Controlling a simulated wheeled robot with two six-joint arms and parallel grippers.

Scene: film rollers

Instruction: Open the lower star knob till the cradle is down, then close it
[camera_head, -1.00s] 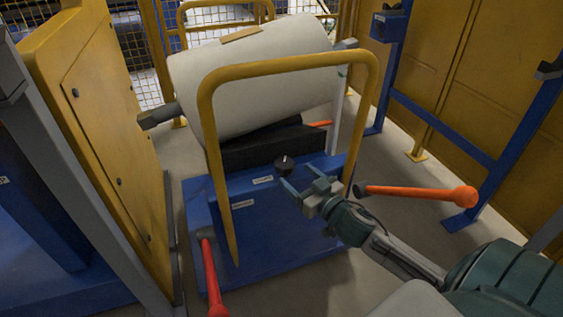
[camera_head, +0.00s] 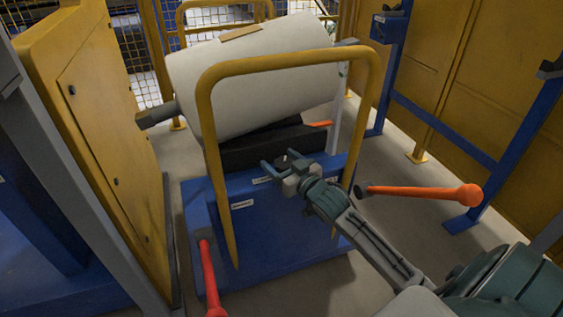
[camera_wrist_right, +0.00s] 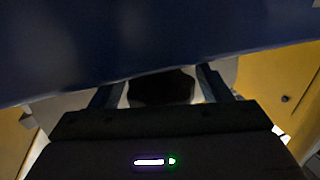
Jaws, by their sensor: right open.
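My right gripper (camera_head: 278,160) is open at the upper front of the blue cart (camera_head: 290,232). In the right wrist view a dark round knob (camera_wrist_right: 162,87) sits between its two spread fingers. I cannot tell whether they touch it. In the head view the gripper mostly hides this knob, and I cannot tell whether it is the lower star knob. Two small white labels are on the cart, one higher (camera_head: 262,180) and one lower (camera_head: 242,204). The black cradle (camera_head: 250,152) lies under a large white film roll (camera_head: 255,85). My left gripper is not in view.
A yellow tube handle (camera_head: 290,62) arches in front of the roll, with my right arm beside its right leg. Orange-red bars (camera_head: 425,191) stick out at right and front left (camera_head: 210,280). A yellow cabinet (camera_head: 95,140) stands left, and a blue frame (camera_head: 440,125) right.

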